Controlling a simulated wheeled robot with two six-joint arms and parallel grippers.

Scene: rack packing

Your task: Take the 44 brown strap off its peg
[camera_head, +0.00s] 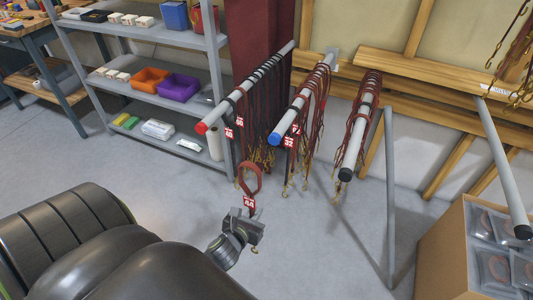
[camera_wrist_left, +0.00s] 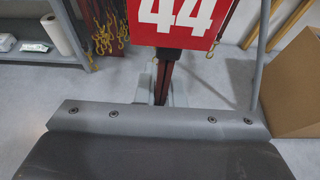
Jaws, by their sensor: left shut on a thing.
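The brown strap (camera_head: 250,180) with a red 44 tag (camera_head: 249,202) hangs as a loop just above my left gripper (camera_head: 246,226). The gripper is shut on the strap, in front of the pegs and clear of them. In the left wrist view the red 44 tag (camera_wrist_left: 180,20) is close, with the brown strap (camera_wrist_left: 168,75) running down between the jaws. A bit of the strap's gold end shows below the gripper in the head view. My right gripper is not in view.
Pegs with red (camera_head: 202,128), blue (camera_head: 275,139) and black (camera_head: 346,174) tips hold more brown straps. A grey shelf (camera_head: 150,90) with bins stands at the left. An open cardboard box (camera_head: 446,255) with bagged items stands at the right. The floor between is clear.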

